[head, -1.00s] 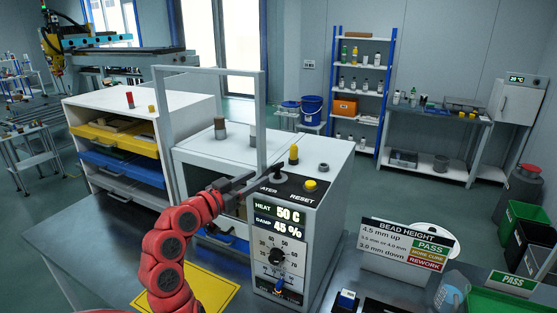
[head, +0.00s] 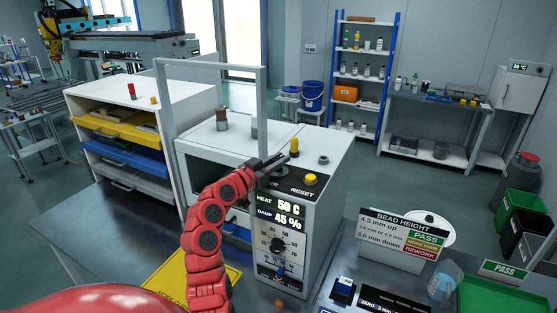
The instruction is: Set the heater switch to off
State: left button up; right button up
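The white heater box (head: 318,215) stands on the bench at centre. Its display (head: 279,212) reads HEAT 50 C and DAMP 45 %. The heater switch sits on the black strip along the box's top front edge; its label is mostly covered by my gripper, and I cannot tell the switch's position. My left gripper (head: 272,163) is at this switch, its dark fingers pointing right and lying close together. Whether they touch or grip the switch is not clear. A yellow RESET button (head: 310,180) is just right of it. My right gripper is not in view.
A grey upright frame (head: 262,105) rises behind my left arm. A yellow-topped post (head: 294,147) and a grey knob (head: 323,160) stand on the box top. A black dial (head: 277,245) is on the front. A bead height sign (head: 402,238) stands to the right.

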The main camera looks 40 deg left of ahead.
pick_arm(q)
grip_shut()
jog(key=shift+d+n+y+p, duration=0.25)
jog(key=shift+n+y+p, duration=0.15)
jog(key=shift+n+y, duration=0.5)
jog(key=shift+a+n+y+p, duration=0.1)
jog(key=shift+n+y+p, duration=0.4)
jog(key=shift+y, duration=0.7)
jog(key=shift+a+g+y, duration=0.15)
jog(key=shift+g+y, duration=0.15)
jog(key=shift+y, duration=0.1)
